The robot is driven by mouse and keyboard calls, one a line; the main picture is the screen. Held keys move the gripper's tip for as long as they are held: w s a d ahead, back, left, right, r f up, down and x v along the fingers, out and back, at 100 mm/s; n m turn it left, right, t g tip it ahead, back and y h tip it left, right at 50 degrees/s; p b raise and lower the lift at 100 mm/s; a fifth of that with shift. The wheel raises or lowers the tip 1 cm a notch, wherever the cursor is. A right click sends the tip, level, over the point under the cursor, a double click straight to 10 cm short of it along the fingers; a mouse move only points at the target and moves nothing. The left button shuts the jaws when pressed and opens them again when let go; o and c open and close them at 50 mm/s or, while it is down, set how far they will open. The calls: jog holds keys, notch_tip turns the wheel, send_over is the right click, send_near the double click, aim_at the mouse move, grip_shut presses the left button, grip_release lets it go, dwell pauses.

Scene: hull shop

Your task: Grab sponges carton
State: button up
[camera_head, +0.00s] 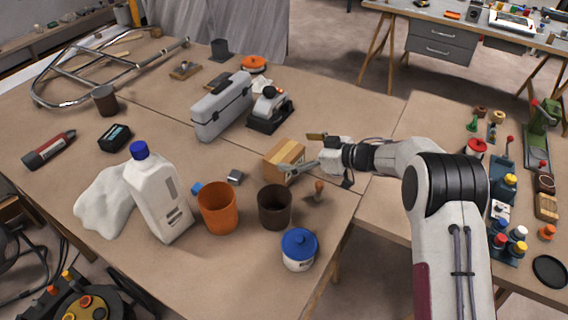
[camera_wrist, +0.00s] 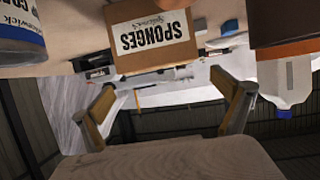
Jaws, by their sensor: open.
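The sponges carton (camera_head: 284,160) is a small brown cardboard box on the wooden table, just beyond the brown cup. In the wrist view the carton (camera_wrist: 151,36) shows upside down at the top, with a white label reading "SPONGES". My gripper (camera_head: 309,151) is at the carton's right side in the head view, and its near finger overlaps the carton's edge in the picture. In the wrist view my gripper (camera_wrist: 168,102) is open, with its two fingers spread wide and nothing between them. The carton appears ahead of the fingertips; whether they touch it is unclear.
A white bottle (camera_head: 157,200) stands left.

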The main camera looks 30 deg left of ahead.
aim_at(285, 152)
jog(key=shift+a, duration=0.1)
jog(key=shift+a+f, duration=1.05)
jog(key=shift+x, duration=1.15)
jog(key=c, duration=1.3)
